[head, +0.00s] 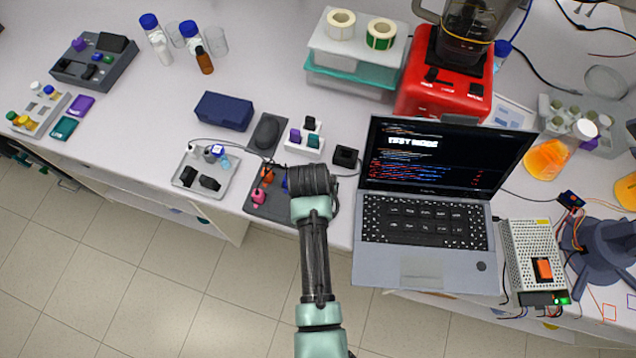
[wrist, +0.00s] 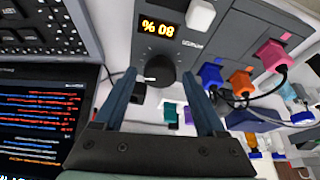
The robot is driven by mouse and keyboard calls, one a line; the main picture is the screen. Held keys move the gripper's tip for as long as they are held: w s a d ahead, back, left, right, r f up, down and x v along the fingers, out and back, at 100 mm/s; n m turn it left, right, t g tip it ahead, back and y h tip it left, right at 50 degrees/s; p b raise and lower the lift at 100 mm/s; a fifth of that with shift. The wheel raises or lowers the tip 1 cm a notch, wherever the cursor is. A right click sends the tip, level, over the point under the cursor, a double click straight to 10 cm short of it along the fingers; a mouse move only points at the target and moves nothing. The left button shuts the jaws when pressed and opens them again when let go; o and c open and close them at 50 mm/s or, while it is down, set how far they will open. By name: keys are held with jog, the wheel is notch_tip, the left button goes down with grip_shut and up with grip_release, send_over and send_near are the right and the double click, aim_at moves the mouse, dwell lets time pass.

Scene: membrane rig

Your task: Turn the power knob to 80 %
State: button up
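The power knob (wrist: 160,69) is a dark round knob with a white mark on a grey control box (wrist: 222,55). In the wrist view it sits between and just beyond my gripper's fingertips (wrist: 158,78). The fingers are spread, with a gap on each side of the knob. The orange display (wrist: 158,28) beside the knob appears upside down and reads 80 %. In the head view my gripper (head: 313,182) is over the right part of the box (head: 267,212) and hides the knob and display.
Pink, orange and blue plugs with cables (wrist: 272,55) stand on the box. A laptop (head: 425,215) is close on the right in the head view. A small tray (head: 206,176) is at left. A black cube (head: 346,156) and a white rack (head: 304,140) stand behind.

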jog(key=shift+o, duration=0.3)
jog(key=b+v, duration=0.1)
jog(key=v, duration=1.2)
dwell(1.0)
